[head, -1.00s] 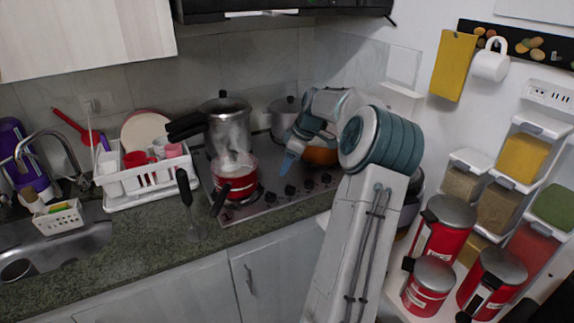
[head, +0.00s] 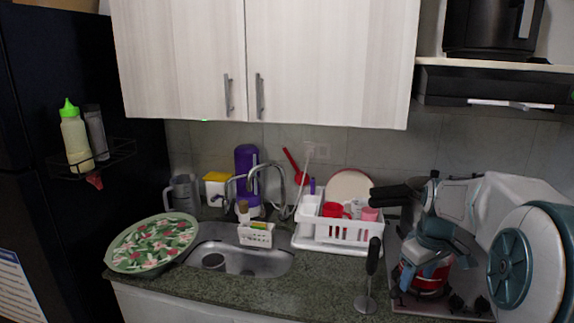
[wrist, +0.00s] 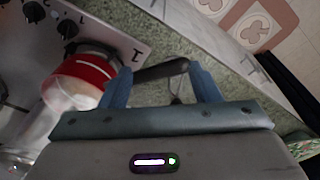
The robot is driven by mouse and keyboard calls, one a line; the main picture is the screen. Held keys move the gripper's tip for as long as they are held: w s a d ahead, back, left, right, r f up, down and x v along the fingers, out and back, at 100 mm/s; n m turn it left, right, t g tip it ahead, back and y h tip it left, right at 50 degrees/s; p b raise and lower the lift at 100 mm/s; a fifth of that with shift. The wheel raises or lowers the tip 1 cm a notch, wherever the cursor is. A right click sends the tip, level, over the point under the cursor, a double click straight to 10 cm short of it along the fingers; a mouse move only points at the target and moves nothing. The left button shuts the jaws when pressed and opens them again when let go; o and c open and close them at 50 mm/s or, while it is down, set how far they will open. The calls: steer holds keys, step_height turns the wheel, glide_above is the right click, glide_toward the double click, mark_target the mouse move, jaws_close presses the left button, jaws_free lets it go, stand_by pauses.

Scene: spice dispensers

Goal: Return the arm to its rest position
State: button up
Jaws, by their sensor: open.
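My arm (head: 470,245) fills the right side of the head view, folded over the stove area, and my gripper's fingertips cannot be made out there. In the wrist view my gripper (wrist: 161,82) shows two blue fingers spread apart. A dark handle (wrist: 160,71) shows beyond the gap between them. A red pot (wrist: 78,82) is to the left of the fingers, and it also shows partly hidden behind my arm in the head view (head: 428,283). I see nothing held.
A hand blender (head: 372,262) stands on the counter (head: 320,290) beside the stove (head: 440,305). A white dish rack (head: 340,232), a sink (head: 240,262) and a floral tray (head: 152,243) are to the left. A dark fridge (head: 60,220) stands at far left. Cabinets (head: 265,60) hang above.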

steer(key=s+a+m, duration=0.2)
steer(key=s+a, duration=0.5)
steer(key=s, duration=0.3)
steer(key=s+a+f+m+t, duration=0.1)
steer(key=s+a+m, duration=0.1)
steer(key=s+a, duration=0.6)
steer(key=shift+s+a+m+t, duration=0.2)
steer(key=shift+s+m+t, duration=0.1)
steer(key=shift+s, duration=0.7)
